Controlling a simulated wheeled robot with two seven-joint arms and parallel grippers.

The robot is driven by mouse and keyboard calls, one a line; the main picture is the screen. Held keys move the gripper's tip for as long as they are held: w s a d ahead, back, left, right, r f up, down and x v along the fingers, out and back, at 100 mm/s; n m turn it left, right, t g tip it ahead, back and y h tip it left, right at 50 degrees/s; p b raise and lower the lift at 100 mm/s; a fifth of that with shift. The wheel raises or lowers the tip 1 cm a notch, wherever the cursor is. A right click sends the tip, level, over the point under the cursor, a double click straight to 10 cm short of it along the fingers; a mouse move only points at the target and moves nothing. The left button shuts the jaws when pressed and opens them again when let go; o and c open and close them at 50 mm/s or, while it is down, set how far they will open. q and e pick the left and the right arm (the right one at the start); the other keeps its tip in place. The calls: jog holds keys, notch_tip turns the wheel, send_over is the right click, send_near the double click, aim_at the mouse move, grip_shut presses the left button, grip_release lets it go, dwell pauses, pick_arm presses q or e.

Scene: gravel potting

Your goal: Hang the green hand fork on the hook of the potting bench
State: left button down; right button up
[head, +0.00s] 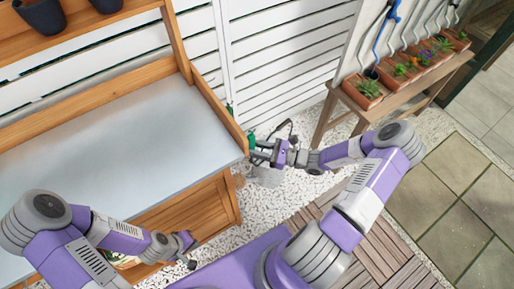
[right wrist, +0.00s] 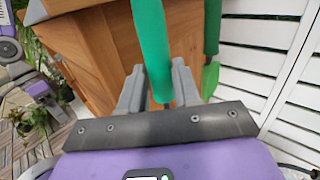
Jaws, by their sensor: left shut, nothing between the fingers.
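My right gripper (head: 262,152) is beside the right end of the potting bench (head: 120,130). In the right wrist view its fingers (right wrist: 157,88) are shut on a green handle, which I take to be the green hand fork (right wrist: 152,45). In the head view, green of the fork (head: 251,140) shows at the fingertips. The fork's working end and the hook cannot be made out. My left gripper (head: 190,254) is shut and empty, low in front of the bench.
Another green tool (right wrist: 211,75) hangs beside the bench side in the right wrist view. Dark pots (head: 42,15) stand on the upper shelf. Planted terracotta boxes (head: 362,92) line a wooden stand at the back right. The bench top is bare.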

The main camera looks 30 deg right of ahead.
jog(key=o, duration=0.4)
jog(key=shift+o, duration=0.2)
jog(key=p+v, duration=0.2)
jog(key=v, duration=0.6)
jog(key=s+a+f+n+g+h, duration=0.3)
jog(key=a+n, duration=0.3)
jog(key=n, duration=0.2)
jog(key=s+a+f+n+g+h+p, duration=0.1)
jog(key=s+a+f+n+g+h, duration=0.2)
jog(key=a+f+n+g, duration=0.2)
jog(key=s+a+f+n+g+h, duration=0.3)
jog(key=a+f+n, duration=0.1)
jog(key=a+n, duration=0.5)
jog(key=shift+s+n+g+p, duration=0.35)
jog(key=shift+n+g, duration=0.05)
jog(key=shift+n, duration=0.5)
